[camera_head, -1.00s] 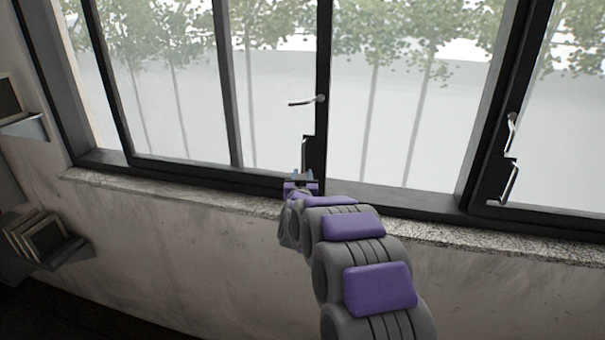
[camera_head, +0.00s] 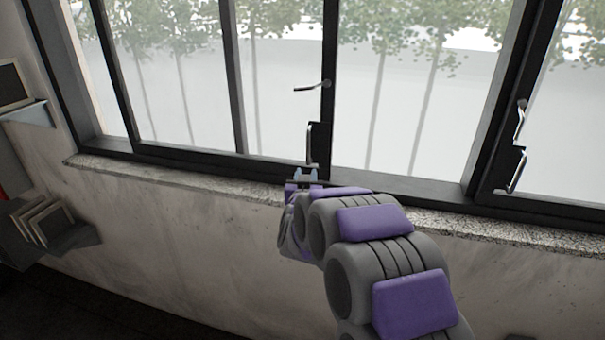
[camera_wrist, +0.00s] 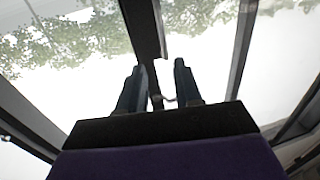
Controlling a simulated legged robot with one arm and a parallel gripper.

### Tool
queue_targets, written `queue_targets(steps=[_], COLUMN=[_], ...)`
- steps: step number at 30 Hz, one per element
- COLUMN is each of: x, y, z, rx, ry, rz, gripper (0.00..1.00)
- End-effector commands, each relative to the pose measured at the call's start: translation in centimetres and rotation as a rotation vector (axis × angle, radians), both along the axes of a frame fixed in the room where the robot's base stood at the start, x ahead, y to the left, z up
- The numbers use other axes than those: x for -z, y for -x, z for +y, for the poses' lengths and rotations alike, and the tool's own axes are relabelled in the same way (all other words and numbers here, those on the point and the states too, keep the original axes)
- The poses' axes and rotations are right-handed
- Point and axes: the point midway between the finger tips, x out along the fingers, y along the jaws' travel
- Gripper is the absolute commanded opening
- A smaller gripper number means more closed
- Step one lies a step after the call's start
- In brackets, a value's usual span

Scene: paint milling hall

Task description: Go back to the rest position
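My gripper (camera_head: 306,175) is at the end of my grey and purple arm, in front of the lower window frame in the head view. Its two dark fingers (camera_wrist: 160,82) stand apart with a gap between them in the wrist view, and nothing is held. A thin handle-like piece shows between and beyond the fingers in the wrist view (camera_wrist: 163,98). I cannot tell the exact distance between gripper and window frame.
A speckled stone sill (camera_head: 180,175) runs below the dark-framed window. Two wall shelves, one upper (camera_head: 30,114) and one lower (camera_head: 72,240), hold framed items at the left. More handles (camera_head: 520,120) are on the right upright. The wall below the sill is bare.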

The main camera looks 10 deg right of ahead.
Motion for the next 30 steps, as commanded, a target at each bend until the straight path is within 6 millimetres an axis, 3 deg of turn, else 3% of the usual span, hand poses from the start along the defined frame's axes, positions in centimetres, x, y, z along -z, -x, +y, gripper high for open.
queue_targets(steps=[5,8,14,18,23,30], x=[1.4,3.5,8.7,12.6,16.8,22.6], y=[0.9,2.6,8.8,14.7,22.8,36.9], z=[1.1,2.7,6.2,7.8,8.4,7.3], rx=[-0.049,-0.118,-0.261,-0.332,-0.376,-0.36], ry=[-0.033,-0.074,-0.15,-0.183,-0.207,-0.227], rz=[0.065,0.167,0.439,0.646,0.887,1.266], gripper=[0.34,0.34,0.34,0.34,0.34,0.34])
